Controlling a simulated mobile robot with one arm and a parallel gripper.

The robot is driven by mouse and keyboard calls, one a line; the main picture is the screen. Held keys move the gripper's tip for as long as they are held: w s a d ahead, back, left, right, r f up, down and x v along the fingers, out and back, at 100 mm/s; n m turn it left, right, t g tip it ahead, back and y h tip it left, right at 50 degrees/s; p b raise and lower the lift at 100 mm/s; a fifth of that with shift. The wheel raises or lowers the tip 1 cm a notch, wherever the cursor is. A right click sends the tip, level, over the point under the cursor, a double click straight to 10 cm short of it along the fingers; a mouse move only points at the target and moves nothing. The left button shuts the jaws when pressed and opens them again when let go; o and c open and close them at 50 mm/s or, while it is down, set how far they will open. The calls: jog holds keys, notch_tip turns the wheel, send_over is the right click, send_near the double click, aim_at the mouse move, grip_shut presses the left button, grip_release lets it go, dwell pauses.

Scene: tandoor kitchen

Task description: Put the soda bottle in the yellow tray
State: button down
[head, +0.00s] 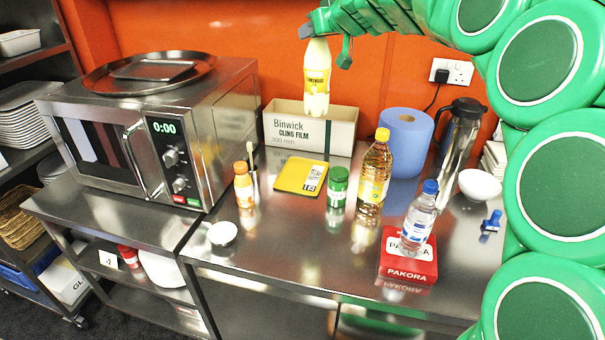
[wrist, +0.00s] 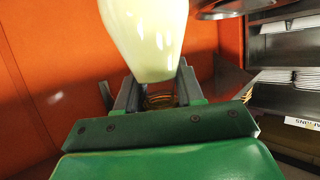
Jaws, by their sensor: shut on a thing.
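The soda bottle (head: 317,82), pale yellow with a "Lemonade" label, hangs upright in the air in front of the orange wall. My gripper (head: 322,24) is shut on its top end. In the wrist view the pale bottle (wrist: 150,35) is between the fingers of my gripper (wrist: 160,88). A flat yellow square thing (head: 295,174) with a white panel on its right side lies on the steel counter, below the bottle in the picture. I cannot tell whether it is a tray or a scale.
A cling film box (head: 283,128) stands behind. An orange-capped bottle (head: 243,186), green-lidded jar (head: 337,188) and oil bottle (head: 374,175) stand nearby. A water bottle (head: 418,217) stands on a red pakora box (head: 393,265). A microwave (head: 120,140) is left. The counter's front middle is clear.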

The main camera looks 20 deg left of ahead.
aim_at(308, 102)
jog(key=shift+s+a, duration=0.1)
jog(key=shift+a, duration=0.6)
notch_tip(308, 102, down, 18)
jog(key=shift+r, duration=0.1)
jog(key=w+a+f, duration=0.2)
jog(key=w+f, duration=0.4)
jog(key=w+a+f, duration=0.3)
jog(key=w+f, duration=0.3)
jog(key=f, duration=0.1)
jog(key=shift+w+a, duration=0.35)
dwell(0.5)
jog(key=shift+f, duration=0.1)
jog(key=c, duration=0.7)
grip_release()
